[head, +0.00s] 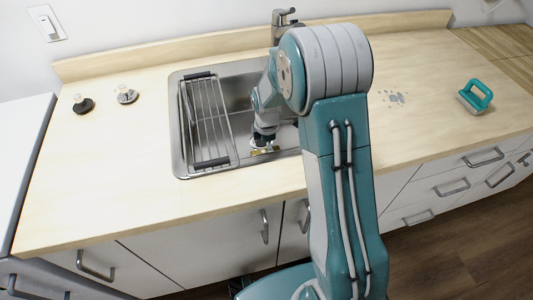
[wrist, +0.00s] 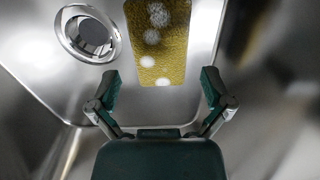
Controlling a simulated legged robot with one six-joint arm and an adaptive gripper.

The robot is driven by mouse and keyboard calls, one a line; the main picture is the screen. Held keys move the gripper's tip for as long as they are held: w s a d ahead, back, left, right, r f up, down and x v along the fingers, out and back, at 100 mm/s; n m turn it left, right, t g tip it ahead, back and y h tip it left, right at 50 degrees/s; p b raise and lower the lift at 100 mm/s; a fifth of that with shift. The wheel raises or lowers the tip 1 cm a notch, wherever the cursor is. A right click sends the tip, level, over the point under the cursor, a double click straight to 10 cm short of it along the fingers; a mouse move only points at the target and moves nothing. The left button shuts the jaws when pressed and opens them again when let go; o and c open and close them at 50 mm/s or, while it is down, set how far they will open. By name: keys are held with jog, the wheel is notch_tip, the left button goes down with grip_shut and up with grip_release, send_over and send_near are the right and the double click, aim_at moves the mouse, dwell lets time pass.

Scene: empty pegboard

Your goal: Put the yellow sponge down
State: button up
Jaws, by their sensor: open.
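The yellow sponge (wrist: 152,63) has white spots and lies in the metal sink (wrist: 215,20), beside the round drain (wrist: 88,34). In the head view, a small part of the sponge (head: 268,151) shows under my gripper (head: 263,139), which is down inside the sink. In the wrist view, my gripper (wrist: 161,82) is open, its two fingers spread wide. The sponge's near end lies between and just beyond the fingertips, with a gap on each side. The sponge's far end is cut off by the top of the wrist view.
A wire rack (head: 208,120) fills the sink's left side. The faucet (head: 283,25) stands behind. Two small round items (head: 83,105) (head: 127,96) sit on the left counter. A teal-handled brush (head: 476,96) and grey spots (head: 394,97) are on the right counter, otherwise mostly clear.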

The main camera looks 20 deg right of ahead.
jog(key=s+r+m+t, duration=0.1)
jog(key=s+r+m, duration=0.4)
jog(key=r, duration=0.6)
jog(key=s+r+m+t, duration=0.2)
jog(key=s+r+m, duration=0.3)
jog(key=r, duration=0.6)
jog(key=s+r+m+t, duration=0.1)
jog(key=s+r+m, duration=0.1)
jog(key=s+m, duration=0.2)
jog(key=s+r+m+t, duration=0.1)
jog(key=s+m, duration=0.3)
jog(key=s, duration=0.7)
jog(key=shift+r+t, duration=0.3)
jog(key=shift+r, duration=0.5)
